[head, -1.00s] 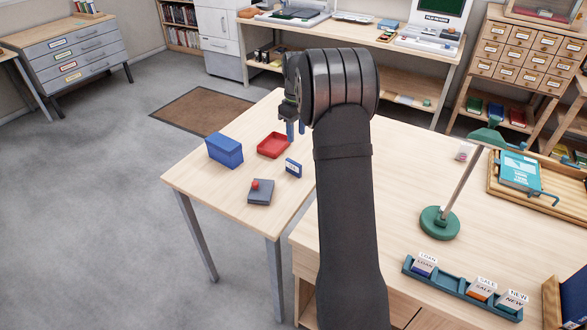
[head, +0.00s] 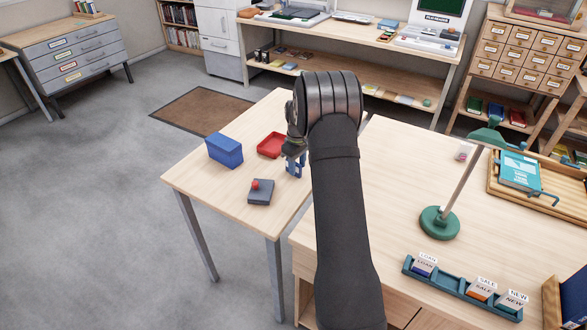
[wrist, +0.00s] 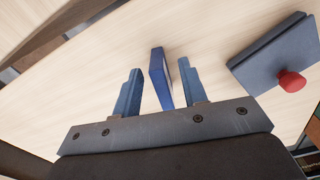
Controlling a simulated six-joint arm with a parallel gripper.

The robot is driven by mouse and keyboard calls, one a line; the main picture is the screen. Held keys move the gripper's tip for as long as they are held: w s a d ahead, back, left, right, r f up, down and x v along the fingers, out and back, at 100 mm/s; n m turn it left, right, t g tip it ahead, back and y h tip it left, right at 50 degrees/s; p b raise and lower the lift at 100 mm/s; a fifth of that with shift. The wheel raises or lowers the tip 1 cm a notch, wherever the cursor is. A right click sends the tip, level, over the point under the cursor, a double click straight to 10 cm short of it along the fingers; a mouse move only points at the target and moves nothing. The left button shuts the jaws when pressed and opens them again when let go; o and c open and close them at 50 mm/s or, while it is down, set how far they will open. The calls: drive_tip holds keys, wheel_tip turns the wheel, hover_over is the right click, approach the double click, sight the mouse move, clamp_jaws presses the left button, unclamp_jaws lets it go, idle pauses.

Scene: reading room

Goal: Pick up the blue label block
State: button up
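The blue label block (wrist: 161,78) stands on the light wooden side table, its long side running roughly along the fingers in the wrist view. My gripper (wrist: 159,68) is open, with one blue finger on each side of the block and a visible gap to both. In the head view my gripper (head: 294,165) is down at the block's place, and the fingers and block are hard to tell apart there. I cannot tell exactly how far down beside the block the fingertips reach.
A grey stamp pad with a red knob (head: 261,191) lies close by and also shows in the wrist view (wrist: 277,55). A red tray (head: 271,145) and a blue box (head: 225,150) stand on the same table (head: 222,193). A green lamp base (head: 439,222) is on the right-hand desk.

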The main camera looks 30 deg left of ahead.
wheel_tip(320, 180, down, 2)
drive_tip(key=shift+f, duration=0.1)
clamp_jaws()
